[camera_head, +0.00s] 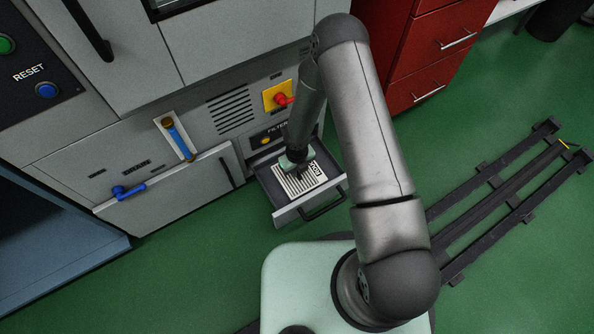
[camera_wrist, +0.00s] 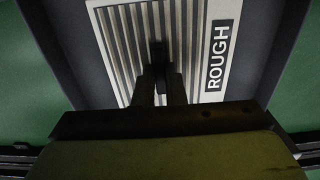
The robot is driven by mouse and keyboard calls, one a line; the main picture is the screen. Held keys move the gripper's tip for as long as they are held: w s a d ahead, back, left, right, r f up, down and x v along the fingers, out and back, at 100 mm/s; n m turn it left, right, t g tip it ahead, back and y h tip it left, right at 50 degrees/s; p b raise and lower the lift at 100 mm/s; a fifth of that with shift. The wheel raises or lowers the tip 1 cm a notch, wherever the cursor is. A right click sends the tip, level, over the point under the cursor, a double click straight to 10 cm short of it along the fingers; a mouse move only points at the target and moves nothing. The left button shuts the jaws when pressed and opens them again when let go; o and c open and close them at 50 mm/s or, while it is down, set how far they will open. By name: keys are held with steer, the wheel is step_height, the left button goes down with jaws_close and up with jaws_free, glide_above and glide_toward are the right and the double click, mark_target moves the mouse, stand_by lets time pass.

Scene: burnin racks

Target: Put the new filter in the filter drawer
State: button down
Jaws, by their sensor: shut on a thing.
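The filter drawer (camera_head: 283,216) is pulled out low on the grey cabinet, and its dark tray also shows in the wrist view (camera_wrist: 72,40). A pale pleated filter (camera_head: 290,188) with a dark label lies flat within the drawer's outline; in the wrist view the filter (camera_wrist: 205,30) reads ROUGH. My gripper (camera_head: 296,169) is over the drawer. In the wrist view my gripper (camera_wrist: 160,72) has its fingers close together on a small dark tab at the filter's middle. I cannot tell whether the filter touches the drawer floor.
The cabinet front has a red switch on a yellow plate (camera_head: 278,97), a vent (camera_head: 231,111), a blue-handled lever (camera_head: 128,190) and a sight tube (camera_head: 178,138). A red drawer chest (camera_head: 425,55) stands to the right. Dark floor rails (camera_head: 500,200) cross the green floor.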

steer(key=shift+r, duration=0.1)
steer(key=c, duration=1.9)
jaws_free()
steer(key=shift+f, duration=0.2)
steer(key=o, duration=0.4)
steer(key=shift+r+p, duration=2.05)
steer(key=shift+r, duration=1.9)
